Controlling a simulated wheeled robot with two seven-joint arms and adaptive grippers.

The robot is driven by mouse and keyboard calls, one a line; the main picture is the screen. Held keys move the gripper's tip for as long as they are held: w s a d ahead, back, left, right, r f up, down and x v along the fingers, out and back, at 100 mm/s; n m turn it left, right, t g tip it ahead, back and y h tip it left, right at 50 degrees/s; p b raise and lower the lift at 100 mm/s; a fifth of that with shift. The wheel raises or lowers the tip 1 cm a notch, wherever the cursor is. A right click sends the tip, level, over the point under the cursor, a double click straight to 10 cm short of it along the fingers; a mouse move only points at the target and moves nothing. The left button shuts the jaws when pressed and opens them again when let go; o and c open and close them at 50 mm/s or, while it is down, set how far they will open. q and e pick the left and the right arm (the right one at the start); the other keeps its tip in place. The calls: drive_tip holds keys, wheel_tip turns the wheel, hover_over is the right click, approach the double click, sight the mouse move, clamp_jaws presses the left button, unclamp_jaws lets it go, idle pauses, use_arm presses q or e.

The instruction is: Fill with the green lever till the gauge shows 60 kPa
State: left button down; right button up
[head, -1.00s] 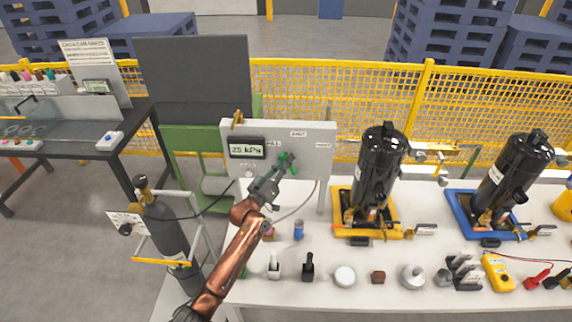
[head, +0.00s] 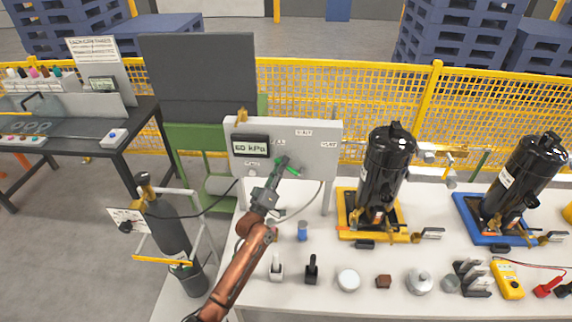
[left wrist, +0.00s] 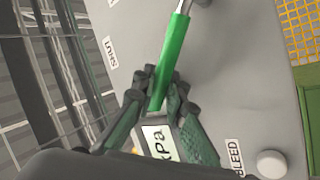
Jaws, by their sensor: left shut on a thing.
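The grey panel (head: 315,150) stands at the back of the white bench. Its gauge (head: 251,146) reads 60 kPa. The green lever (head: 290,168) is on the panel's front, below and right of the gauge. My left gripper (head: 282,163) is at the lever. In the left wrist view the fingers (left wrist: 160,98) are shut on the end of the green lever (left wrist: 173,52), with its metal shaft running up out of them. The gauge display (left wrist: 158,142) is partly hidden behind the fingers. The panel's SHUT and BLEED labels show there. My right gripper is not in view.
A grey cylinder (head: 168,225) in a frame stands left of the bench. Black compressors on a yellow tray (head: 345,220) and a blue tray (head: 470,222) stand to the right. Small parts, including a blue one (head: 303,231) and a white jar (head: 348,280), line the bench front.

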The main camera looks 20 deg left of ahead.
use_arm(q)
drive_tip(key=shift+f, duration=0.1)
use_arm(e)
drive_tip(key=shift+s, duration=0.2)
use_arm(q)
drive_tip(key=c, duration=1.9)
unclamp_jaws()
drive_tip(key=shift+c, duration=0.2)
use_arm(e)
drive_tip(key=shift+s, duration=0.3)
use_arm(q)
drive_tip(key=shift+s, duration=0.1)
drive_tip(key=v, duration=1.1)
drive_tip(key=shift+s+f, duration=0.2)
drive_tip(key=shift+s, duration=0.15)
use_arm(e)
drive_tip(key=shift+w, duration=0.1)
use_arm(q)
drive_tip(key=shift+f, duration=0.1)
